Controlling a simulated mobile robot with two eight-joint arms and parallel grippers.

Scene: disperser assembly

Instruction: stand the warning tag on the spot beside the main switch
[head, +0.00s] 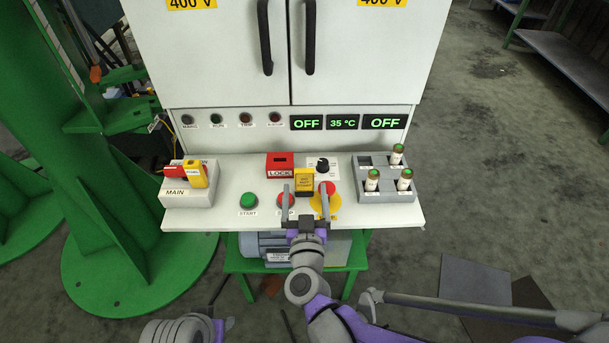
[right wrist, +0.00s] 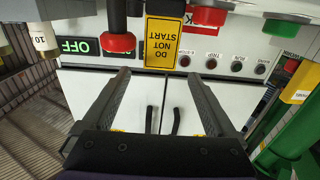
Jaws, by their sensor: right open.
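The yellow warning tag (head: 304,181) stands upright on the white console, just in front of the red LOCK box. In the right wrist view the tag (right wrist: 165,42) shows upside down and reads DO NOT START. My right gripper (head: 306,196) is open, one finger to each side of the tag in the head view. In the right wrist view the tag appears past the open fingertips (right wrist: 158,78), untouched. The main switch (head: 174,170), with a red handle and a yellow piece, is at the console's left end. My left gripper cannot be made out clearly.
The red LOCK box (head: 280,163), a black knob (head: 322,164), the red emergency button (head: 327,187) and the STOP button (head: 285,200) crowd the tag. A green START button (head: 248,200) lies left. A grey tray (head: 400,190) with 3 capped cylinders is right.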

